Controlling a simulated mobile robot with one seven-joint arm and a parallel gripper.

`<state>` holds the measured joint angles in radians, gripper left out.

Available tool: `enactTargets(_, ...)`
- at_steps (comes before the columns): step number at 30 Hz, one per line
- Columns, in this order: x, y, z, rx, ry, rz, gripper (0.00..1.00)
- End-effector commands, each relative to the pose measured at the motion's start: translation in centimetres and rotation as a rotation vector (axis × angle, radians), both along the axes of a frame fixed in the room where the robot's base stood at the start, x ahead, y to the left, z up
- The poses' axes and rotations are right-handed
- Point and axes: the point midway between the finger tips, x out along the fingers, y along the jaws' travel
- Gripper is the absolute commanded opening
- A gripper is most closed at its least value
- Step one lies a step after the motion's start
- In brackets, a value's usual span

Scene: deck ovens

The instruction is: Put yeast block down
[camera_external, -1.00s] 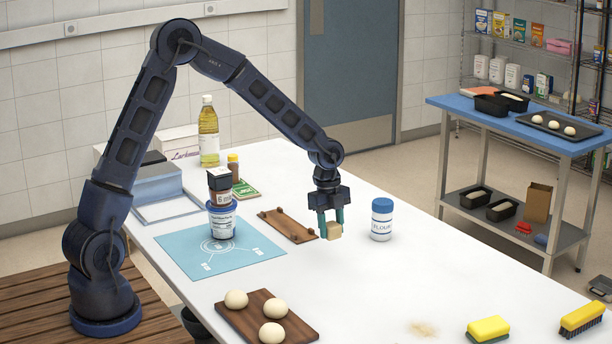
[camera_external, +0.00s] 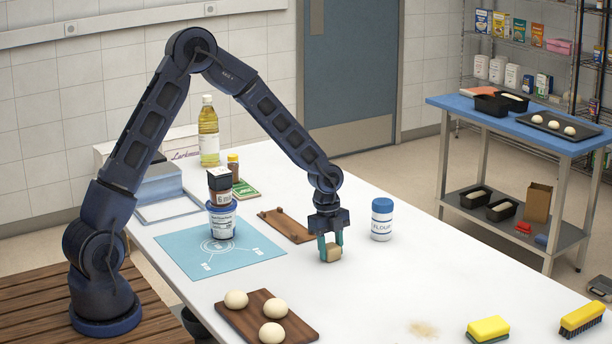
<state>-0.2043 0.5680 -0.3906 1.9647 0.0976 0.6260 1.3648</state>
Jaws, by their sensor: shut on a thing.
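The yeast block (camera_external: 333,252) is a small tan cube between the fingertips of my gripper (camera_external: 331,246). My gripper points down with its teal fingers shut on the block's sides. The block is low over the white table (camera_external: 400,290), at or very near its surface; I cannot tell whether it touches. It is to the left of and nearer than the flour jar (camera_external: 381,220), apart from it.
A small wooden board (camera_external: 284,224) lies behind left of my gripper. A blue mat (camera_external: 180,250) bears a stacked tub and jar (camera_external: 221,218). A dough board (camera_external: 235,318) is front left. A yellow sponge (camera_external: 487,329) and brush (camera_external: 582,319) are front right. Table right of the block is clear.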

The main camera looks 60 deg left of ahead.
Motion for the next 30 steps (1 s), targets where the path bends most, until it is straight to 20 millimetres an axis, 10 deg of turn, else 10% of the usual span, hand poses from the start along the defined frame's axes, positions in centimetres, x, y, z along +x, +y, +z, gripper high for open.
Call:
enactTargets(5, 0.0, 0.0, -0.1, 0.0, 0.0, 0.0, 0.62)
enactTargets(17, 0.0, 0.1, 0.6, 0.0, -0.001, 0.0, 0.62)
enactTargets(30, 0.0, 1.3, 8.2, 0.0, -0.002, 0.001, 0.62)
